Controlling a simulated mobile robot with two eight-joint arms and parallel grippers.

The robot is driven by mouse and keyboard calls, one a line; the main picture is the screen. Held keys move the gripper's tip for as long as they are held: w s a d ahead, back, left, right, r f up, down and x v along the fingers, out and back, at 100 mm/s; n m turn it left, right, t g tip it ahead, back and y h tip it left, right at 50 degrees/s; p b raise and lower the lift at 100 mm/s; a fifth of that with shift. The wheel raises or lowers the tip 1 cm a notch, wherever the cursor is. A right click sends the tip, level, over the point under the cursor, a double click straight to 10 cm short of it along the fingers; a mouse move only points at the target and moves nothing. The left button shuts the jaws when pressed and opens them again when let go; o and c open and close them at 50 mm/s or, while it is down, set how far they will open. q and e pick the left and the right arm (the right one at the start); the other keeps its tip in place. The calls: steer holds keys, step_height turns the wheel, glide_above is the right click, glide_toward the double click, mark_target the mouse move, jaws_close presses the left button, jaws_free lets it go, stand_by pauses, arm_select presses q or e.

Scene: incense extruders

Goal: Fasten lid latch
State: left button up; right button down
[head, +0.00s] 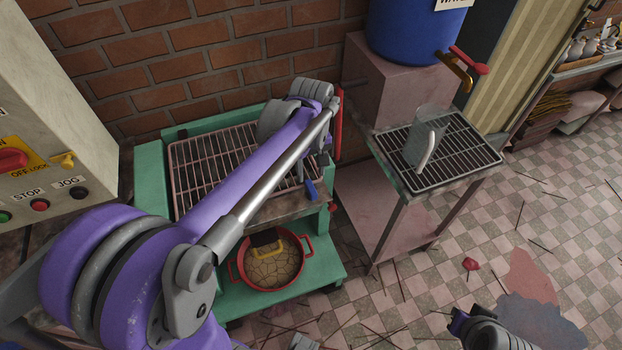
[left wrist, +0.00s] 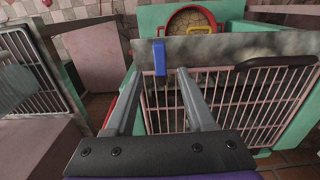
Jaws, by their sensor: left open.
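The pinkish wire-grid lid (head: 205,165) lies over the green machine (head: 150,185); its bars also show in the left wrist view (left wrist: 265,95). A blue latch tab (head: 311,190) is at the right end of the machine's grey metal front plate. In the left wrist view the tab (left wrist: 159,56) stands against the plate (left wrist: 230,48). My left gripper (head: 312,170) is open, with its fingertips (left wrist: 159,72) on either side of the tab and gaps showing. My right gripper (head: 466,320) is low at the right, partly cut off; its jaws are unclear.
A red pot (head: 236,275) with a yellow handle stands on the machine's lower shelf. To the right is a grated stand (head: 455,170) with a clear jug (head: 421,150), below a blue barrel (head: 410,35). A control box (head: 50,90) is at left. Sticks litter the floor.

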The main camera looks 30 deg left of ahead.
mark_target(311, 188)
arm_select(q)
step_height(311, 188, up, 4)
steer(key=shift+r, duration=0.2)
steer(key=shift+s, duration=0.1)
stand_by(0.4)
steer(key=s+d+f+m+t, duration=0.2)
steer(key=s+d+f+m, duration=0.1)
steer(key=s+m, duration=0.2)
steer(key=s+d+f+m+t, duration=0.3)
steer(key=s+f+m, duration=0.1)
steer(key=s, duration=0.5)
steer(key=shift+s+d+f+m+t, duration=0.2)
steer(key=shift+s+m+t, duration=0.15)
steer(key=shift+m, duration=0.15)
steer(key=shift+a, duration=0.15)
